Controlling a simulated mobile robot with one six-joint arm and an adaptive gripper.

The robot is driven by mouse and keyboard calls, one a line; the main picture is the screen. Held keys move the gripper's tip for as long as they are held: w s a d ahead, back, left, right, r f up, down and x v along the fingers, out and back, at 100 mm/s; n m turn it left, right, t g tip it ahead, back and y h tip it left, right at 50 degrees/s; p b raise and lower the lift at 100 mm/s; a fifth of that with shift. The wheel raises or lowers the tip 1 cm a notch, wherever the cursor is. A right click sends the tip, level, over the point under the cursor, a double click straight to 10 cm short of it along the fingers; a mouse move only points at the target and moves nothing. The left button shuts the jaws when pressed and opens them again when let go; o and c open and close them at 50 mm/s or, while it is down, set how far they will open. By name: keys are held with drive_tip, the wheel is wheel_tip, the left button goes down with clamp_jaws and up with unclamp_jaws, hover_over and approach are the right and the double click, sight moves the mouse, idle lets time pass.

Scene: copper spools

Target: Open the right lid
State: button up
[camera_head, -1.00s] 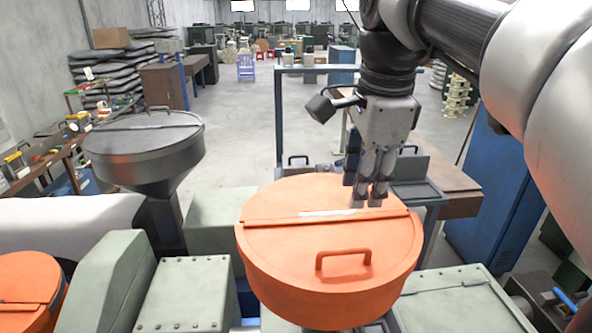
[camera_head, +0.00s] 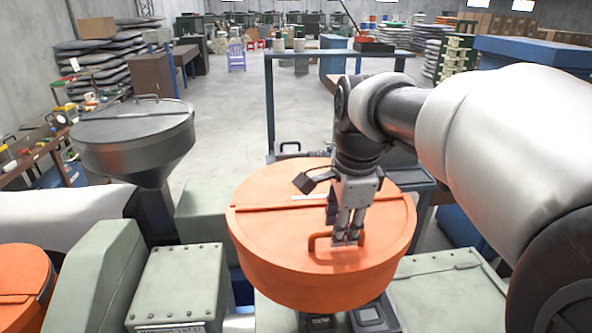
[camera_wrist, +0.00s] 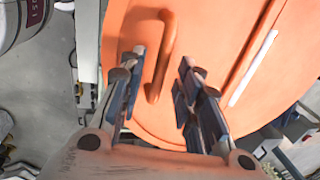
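The large orange round drum (camera_head: 270,262) stands at the centre of the head view, with its hinged lid (camera_head: 285,233) closed. A curved orange handle (camera_head: 312,241) rises from the near half of the lid; it also shows in the wrist view (camera_wrist: 169,40). My gripper (camera_head: 347,240) points down at the handle, its fingertips near the handle's right part. In the wrist view my gripper (camera_wrist: 163,64) is open, with one finger on each side of the handle. I cannot tell whether the fingers touch it.
A grey lidded hopper (camera_head: 135,135) stands at the back left, and another orange drum (camera_head: 20,285) is at the lower left. Green machine housings (camera_head: 180,285) surround the centre drum. A blue frame (camera_head: 268,105) stands behind it.

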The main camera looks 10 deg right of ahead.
drive_tip(key=shift+c, duration=0.5)
clamp_jaws()
